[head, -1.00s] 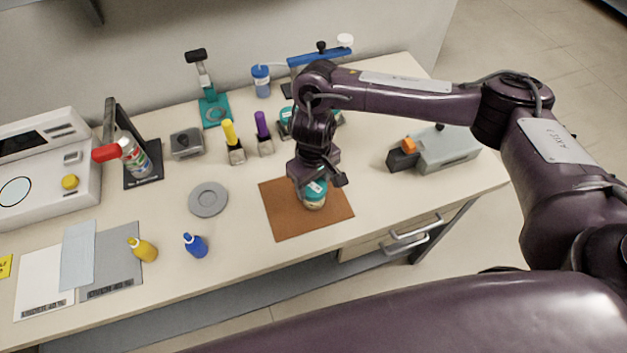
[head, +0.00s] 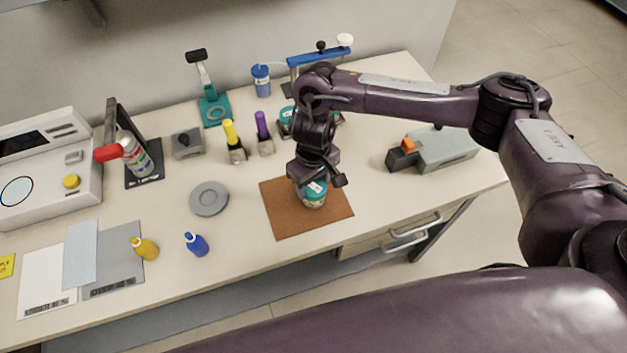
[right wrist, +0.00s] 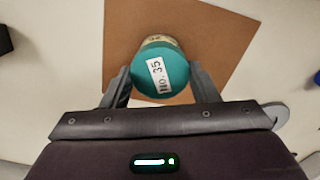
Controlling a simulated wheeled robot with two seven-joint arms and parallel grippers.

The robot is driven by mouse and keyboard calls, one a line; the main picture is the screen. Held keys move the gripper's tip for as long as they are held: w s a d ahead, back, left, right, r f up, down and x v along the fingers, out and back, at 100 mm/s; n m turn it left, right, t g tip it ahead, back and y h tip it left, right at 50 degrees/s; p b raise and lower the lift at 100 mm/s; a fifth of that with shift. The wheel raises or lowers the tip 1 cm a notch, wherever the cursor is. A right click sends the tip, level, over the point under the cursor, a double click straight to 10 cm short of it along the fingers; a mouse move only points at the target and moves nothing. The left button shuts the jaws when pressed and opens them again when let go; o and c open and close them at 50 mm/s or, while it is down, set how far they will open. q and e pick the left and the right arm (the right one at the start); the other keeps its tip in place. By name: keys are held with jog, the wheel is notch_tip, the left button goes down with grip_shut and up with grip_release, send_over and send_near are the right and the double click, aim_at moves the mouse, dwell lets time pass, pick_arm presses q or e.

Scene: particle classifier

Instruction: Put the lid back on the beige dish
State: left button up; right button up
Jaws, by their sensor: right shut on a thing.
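The teal lid (head: 317,187), with a white number label, is in my right gripper (head: 322,183) above the brown mat. In the right wrist view the lid (right wrist: 168,70) lies between the two fingers of the right gripper (right wrist: 160,74), which is shut on it. The beige dish (head: 313,204) shows just under the lid on the mat; a strip of the dish (right wrist: 158,41) also shows beyond the lid in the right wrist view. The lid looks to be on or very close to the dish's rim; I cannot tell if it is fully seated. My left gripper is not in view.
The brown mat (head: 284,222) has bare room around the dish. A grey round plate (head: 209,198) lies to its left, a blue bottle (head: 196,244) and a yellow bottle (head: 146,248) nearer the front. A grey device (head: 447,149) stands at right. Teal-topped items stand behind my arm.

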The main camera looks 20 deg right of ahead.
jog(key=shift+f, duration=0.45)
jog(key=o, duration=1.1)
jog(key=shift+c, duration=0.2)
